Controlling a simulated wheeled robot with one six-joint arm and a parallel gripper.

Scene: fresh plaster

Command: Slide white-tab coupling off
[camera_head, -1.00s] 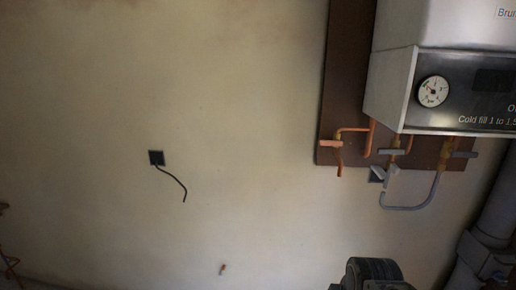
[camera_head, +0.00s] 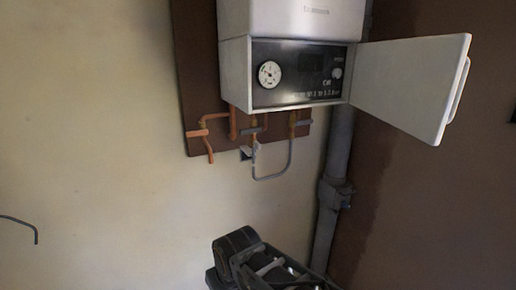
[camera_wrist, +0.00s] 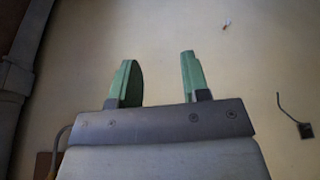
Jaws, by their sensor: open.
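Under the boiler, a grey looped hose (camera_head: 272,177) hangs between two brass-coloured valves in the head view. A small pale piece at its left end (camera_head: 246,153) looks like the white-tab coupling, but it is too small to be sure. In the wrist view my gripper (camera_wrist: 157,78) is open and empty, its two green fingers apart with only plain wall beyond. The hose and coupling do not show there. In the head view my dark arm rises at the bottom, below the hose and well apart from it; the fingers are not clear there.
The boiler (camera_head: 292,75) has its front flap (camera_head: 410,88) swung open to the right. Copper pipes (camera_head: 209,135) run left of the hose. A thick grey drainpipe (camera_head: 332,190) stands to the right, near the brown side wall. The plaster at left is mostly bare.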

